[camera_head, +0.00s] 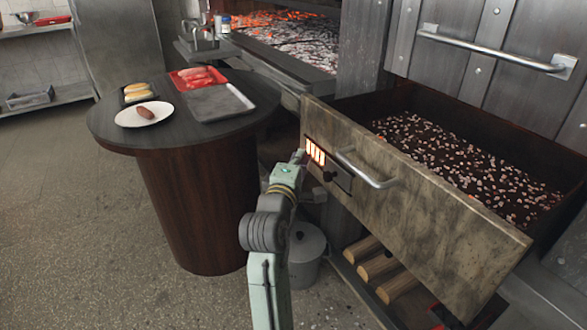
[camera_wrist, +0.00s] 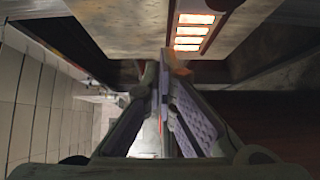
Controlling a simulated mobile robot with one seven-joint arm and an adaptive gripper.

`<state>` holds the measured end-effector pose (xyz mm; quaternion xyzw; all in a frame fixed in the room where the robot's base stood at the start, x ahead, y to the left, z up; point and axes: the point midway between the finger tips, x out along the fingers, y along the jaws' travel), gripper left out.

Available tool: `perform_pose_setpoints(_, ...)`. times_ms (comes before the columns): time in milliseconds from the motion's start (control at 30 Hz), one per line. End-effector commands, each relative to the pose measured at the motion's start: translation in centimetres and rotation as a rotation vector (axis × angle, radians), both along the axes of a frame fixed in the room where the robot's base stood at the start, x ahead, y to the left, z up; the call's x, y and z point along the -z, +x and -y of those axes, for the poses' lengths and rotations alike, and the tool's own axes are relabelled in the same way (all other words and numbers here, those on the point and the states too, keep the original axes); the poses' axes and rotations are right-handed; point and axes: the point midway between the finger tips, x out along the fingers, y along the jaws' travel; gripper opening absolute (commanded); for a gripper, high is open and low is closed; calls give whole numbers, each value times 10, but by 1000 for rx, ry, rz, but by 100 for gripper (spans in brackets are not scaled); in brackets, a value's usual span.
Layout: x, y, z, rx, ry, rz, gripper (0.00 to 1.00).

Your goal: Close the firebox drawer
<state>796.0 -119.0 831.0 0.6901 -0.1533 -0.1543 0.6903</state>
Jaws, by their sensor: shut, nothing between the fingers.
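The firebox drawer (camera_head: 420,212) stands pulled out at the right in the head view. Its front panel has a bar handle (camera_head: 365,168), a dark knob and glowing vent slots (camera_head: 315,152). The drawer's inside holds many small pale bits on a dark bed. My gripper (camera_head: 300,157) is at the left end of the drawer front, beside the glowing slots. In the wrist view my gripper (camera_wrist: 160,80) is shut and empty, with the glowing slots (camera_wrist: 190,32) just beyond its tips. I cannot tell whether the tips touch the panel.
A round dark table (camera_head: 110,128) at the left bears a white plate (camera_head: 128,118), a red tray and a metal tray (camera_head: 220,103). A grey pot (camera_head: 305,250) stands on the floor behind my arm. Logs (camera_head: 378,268) lie under the drawer. Glowing coals (camera_head: 285,45) are at the back.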

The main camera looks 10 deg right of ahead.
Motion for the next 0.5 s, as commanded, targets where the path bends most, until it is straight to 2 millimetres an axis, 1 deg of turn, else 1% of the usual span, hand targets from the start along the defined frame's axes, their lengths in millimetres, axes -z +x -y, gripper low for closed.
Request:
perform_pose_setpoints(33, -2, 8, 6, 3, 0, 0, 0)
perform_pose_setpoints(100, -1, 10, 19, 4, -1, 0, 0)
perform_pose_setpoints(200, -1, 14, 30, 2, 0, 0, 0)
perform_pose_setpoints(333, -1, 17, 37, 0, -1, 2, 0)
perform_pose_setpoints(500, 0, 18, 39, -2, -1, 2, 0)
